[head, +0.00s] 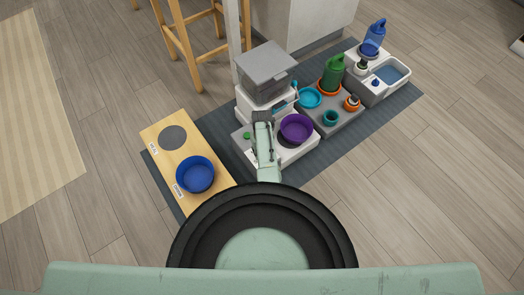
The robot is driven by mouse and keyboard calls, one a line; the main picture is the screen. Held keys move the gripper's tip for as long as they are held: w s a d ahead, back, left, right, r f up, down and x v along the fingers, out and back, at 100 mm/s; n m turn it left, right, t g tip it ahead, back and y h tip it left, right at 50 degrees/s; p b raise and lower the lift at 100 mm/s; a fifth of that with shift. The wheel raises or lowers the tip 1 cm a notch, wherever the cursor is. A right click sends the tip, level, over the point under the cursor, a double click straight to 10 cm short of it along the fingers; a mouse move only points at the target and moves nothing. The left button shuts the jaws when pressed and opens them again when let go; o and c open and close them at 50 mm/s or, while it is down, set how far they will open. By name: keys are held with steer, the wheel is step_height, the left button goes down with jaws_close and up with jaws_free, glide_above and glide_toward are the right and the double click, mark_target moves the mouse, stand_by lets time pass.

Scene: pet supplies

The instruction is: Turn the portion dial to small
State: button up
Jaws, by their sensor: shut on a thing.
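The feeder (268,77) is a white and grey unit with a grey lidded hopper on top. It stands at the left part of the dark mat. My arm reaches forward to its front, and my gripper (262,117) is up against the feeder's front face. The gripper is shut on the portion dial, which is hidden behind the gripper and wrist. The dial's pointer and its markings cannot be read from here. A purple bowl (296,128) sits in front of the feeder, just right of the gripper.
A wooden stand (157,129) with a blue bowl (195,174) is at left. Right of the feeder, a grey tray (336,120) holds teal dishes, an orange pot and a green container (333,75). A white water unit (372,92) with a blue bottle (376,35) is farther right. A stool stands behind.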

steer(key=n, duration=0.5)
steer(key=shift+n, duration=0.3)
steer(key=n, duration=0.5)
steer(key=shift+n, duration=0.3)
steer(key=n, duration=0.5)
steer(key=shift+n, duration=2.4)
steer(key=o, duration=1.2)
steer(key=shift+c, duration=0.2)
